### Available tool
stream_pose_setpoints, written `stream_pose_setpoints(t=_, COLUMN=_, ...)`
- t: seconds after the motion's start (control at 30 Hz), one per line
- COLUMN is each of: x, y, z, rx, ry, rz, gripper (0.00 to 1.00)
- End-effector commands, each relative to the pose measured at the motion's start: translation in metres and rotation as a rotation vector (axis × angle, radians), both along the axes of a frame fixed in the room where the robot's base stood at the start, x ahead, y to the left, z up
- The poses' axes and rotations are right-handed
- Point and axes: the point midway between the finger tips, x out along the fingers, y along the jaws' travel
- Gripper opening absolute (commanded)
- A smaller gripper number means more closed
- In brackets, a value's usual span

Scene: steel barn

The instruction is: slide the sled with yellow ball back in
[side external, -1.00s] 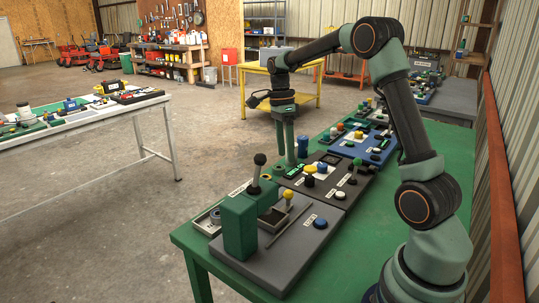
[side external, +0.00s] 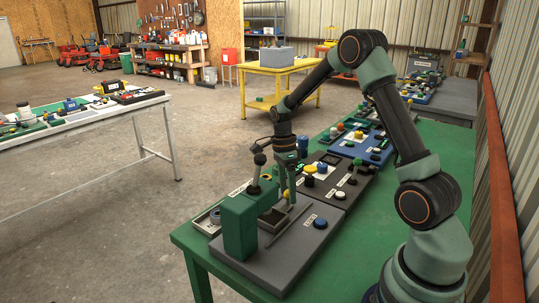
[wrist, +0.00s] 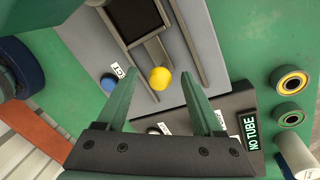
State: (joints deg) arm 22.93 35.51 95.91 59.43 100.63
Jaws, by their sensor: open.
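The sled (wrist: 154,48) is a grey slide with a dark rectangular pocket, lying between two rails on a grey base plate. The yellow ball (wrist: 160,78) stands at its near end in the wrist view. In the side view the ball (side external: 287,194) is partly hidden by my fingers, beside the green housing (side external: 238,230). My gripper (wrist: 155,86) is open and empty, with one finger to each side of the ball in the wrist view. Whether the fingertips are level with the ball I cannot tell.
A black-knobbed lever (side external: 257,170) rises from the green housing close to my gripper. A blue button (side external: 320,223) sits on the base plate. A dark panel with buttons (side external: 338,182) adjoins it behind.

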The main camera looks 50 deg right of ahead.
Motion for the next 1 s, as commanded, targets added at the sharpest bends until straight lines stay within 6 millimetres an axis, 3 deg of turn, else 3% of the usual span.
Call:
stream_pose_setpoints(t=0.13, x=-0.0001, y=0.0001, z=0.0, rx=0.0, ry=0.0, rz=0.0, gripper=0.69)
stream_pose_setpoints(t=0.17, x=-0.0001, y=0.0, z=0.0001, rx=0.0, ry=0.0, rz=0.0, gripper=0.61)
stream_pose_setpoints(t=0.3, x=-0.0001, y=0.0, z=0.0002, rx=0.0, ry=0.0, rz=0.0, gripper=0.07)
stream_pose_setpoints(t=0.33, x=-0.0001, y=-0.0001, z=0.0003, rx=0.0, ry=0.0, rz=0.0, gripper=0.0)
stream_pose_setpoints(t=1.0, x=-0.0001, y=-0.0003, z=0.0009, rx=0.001, ry=0.001, rz=0.0, gripper=0.0)
